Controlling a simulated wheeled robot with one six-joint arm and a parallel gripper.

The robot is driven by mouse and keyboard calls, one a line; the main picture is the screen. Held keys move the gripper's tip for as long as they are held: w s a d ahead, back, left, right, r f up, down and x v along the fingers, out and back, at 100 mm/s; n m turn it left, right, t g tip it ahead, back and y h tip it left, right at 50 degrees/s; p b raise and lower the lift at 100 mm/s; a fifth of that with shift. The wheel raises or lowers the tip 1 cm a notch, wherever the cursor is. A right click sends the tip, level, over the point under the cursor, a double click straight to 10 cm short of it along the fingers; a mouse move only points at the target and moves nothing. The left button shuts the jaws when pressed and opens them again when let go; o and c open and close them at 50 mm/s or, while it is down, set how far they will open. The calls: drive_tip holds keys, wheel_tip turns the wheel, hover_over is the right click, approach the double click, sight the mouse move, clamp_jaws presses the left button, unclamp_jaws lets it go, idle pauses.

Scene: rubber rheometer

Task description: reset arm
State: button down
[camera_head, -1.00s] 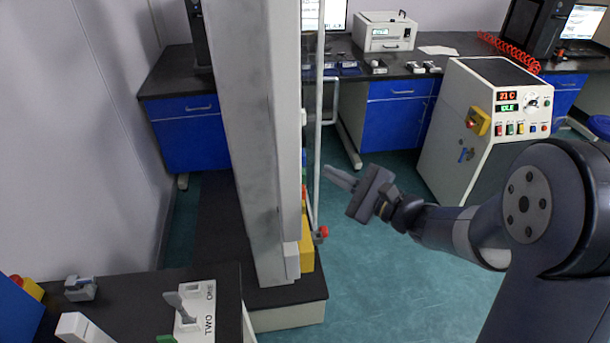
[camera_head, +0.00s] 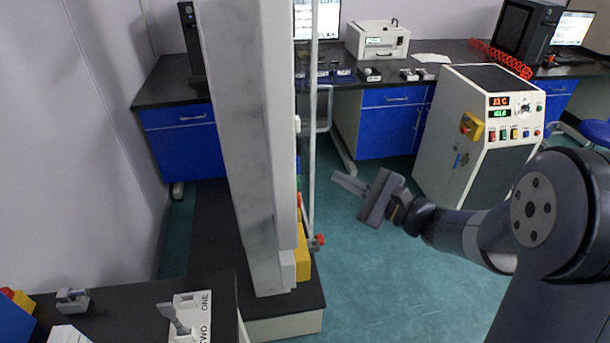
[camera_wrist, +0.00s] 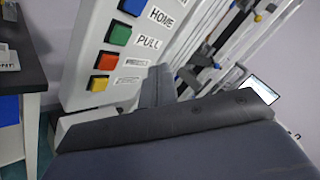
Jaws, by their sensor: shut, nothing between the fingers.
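My gripper (camera_head: 350,183) is shut and empty. It is held in free air above the teal floor, to the right of the tall grey machine column (camera_head: 252,150) in the head view. My arm reaches in from the right edge with the gripper pointing left. In the wrist view, my gripper (camera_wrist: 158,85) is in front of a white panel (camera_wrist: 80,60) with blue, green, red and yellow buttons. Labels reading HOME (camera_wrist: 161,17) and PULL (camera_wrist: 149,42) show beside the buttons. The lower labels are blurred.
A white cabinet (camera_head: 455,120) with displays and buttons stands at the right. A dark bench (camera_head: 385,80) with blue drawers runs along the back. Teal floor lies open below my gripper.

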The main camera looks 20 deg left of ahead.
drive_tip(key=w+d+p, duration=0.2)
drive_tip(key=d, duration=0.1)
drive_tip(key=shift+d, duration=0.15)
idle(0.8)
drive_tip(key=s+a, duration=0.1)
drive_tip(key=s+a+b, duration=0.1)
drive_tip(key=a, duration=0.1)
drive_tip(key=s+a, duration=0.1)
drive_tip(key=a, duration=0.1)
drive_tip(key=shift+f+b, duration=0.25)
drive_tip(key=shift+b, duration=0.15)
